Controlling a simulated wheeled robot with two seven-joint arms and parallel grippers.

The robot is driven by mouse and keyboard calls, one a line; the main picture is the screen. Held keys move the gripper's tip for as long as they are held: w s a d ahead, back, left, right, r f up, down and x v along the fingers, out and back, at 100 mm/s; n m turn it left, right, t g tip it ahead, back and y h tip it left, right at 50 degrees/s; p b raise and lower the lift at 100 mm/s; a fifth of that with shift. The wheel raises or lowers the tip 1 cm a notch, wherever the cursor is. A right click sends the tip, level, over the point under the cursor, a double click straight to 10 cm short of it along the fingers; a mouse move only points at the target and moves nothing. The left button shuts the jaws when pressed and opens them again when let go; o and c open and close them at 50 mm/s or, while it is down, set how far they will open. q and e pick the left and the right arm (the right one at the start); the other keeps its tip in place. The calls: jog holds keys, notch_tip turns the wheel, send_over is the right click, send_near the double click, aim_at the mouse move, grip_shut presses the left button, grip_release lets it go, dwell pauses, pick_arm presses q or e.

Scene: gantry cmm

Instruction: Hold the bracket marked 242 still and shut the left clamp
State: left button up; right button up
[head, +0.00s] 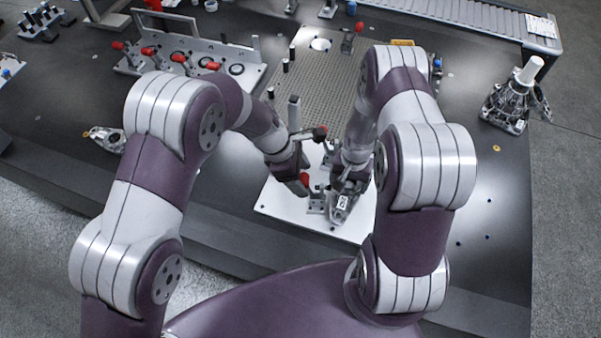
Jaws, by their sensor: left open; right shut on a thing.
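A small metal bracket with a white label (343,202) lies on the white plate (278,200) in front of me; the label is too small to read surely. My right gripper (346,184) is shut on this bracket from above, and the arm hides part of it. The left clamp (316,201) stands on the plate just left of the bracket, with a red handle tip at its upper left. My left gripper (301,178) is open beside that red tip; whether they touch I cannot tell. A second clamp with a red tip (322,130) stands farther back.
A perforated plate (318,75) lies behind the white plate. A rack with several red-handled clamps (195,60) stands at the back left. Another metal part (107,138) lies at left. A fixture with a white cylinder (512,100) stands at right. The table's right front is mostly free.

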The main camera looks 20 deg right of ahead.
pick_arm(q)
grip_shut()
jog(key=shift+w+a, duration=0.15)
jog(key=shift+a, duration=0.15)
jog(key=shift+g+h, duration=0.3)
jog(key=shift+h, duration=0.3)
jog(key=w+a+f, duration=0.1)
jog(key=a+f, duration=0.1)
jog(key=w+a+f, duration=0.1)
jog(key=a+f, duration=0.1)
jog(key=w+a+f, duration=0.1)
jog(key=a+f, duration=0.1)
jog(key=shift+a+f, duration=0.15)
jog(key=shift+f, duration=0.25)
jog(key=shift+a+f, duration=0.2)
jog(key=shift+f, duration=0.4)
jog(key=shift+a+f+g+h, duration=0.15)
jog(key=shift+f+g+h, duration=0.15)
jog(key=shift+f+h, duration=0.45)
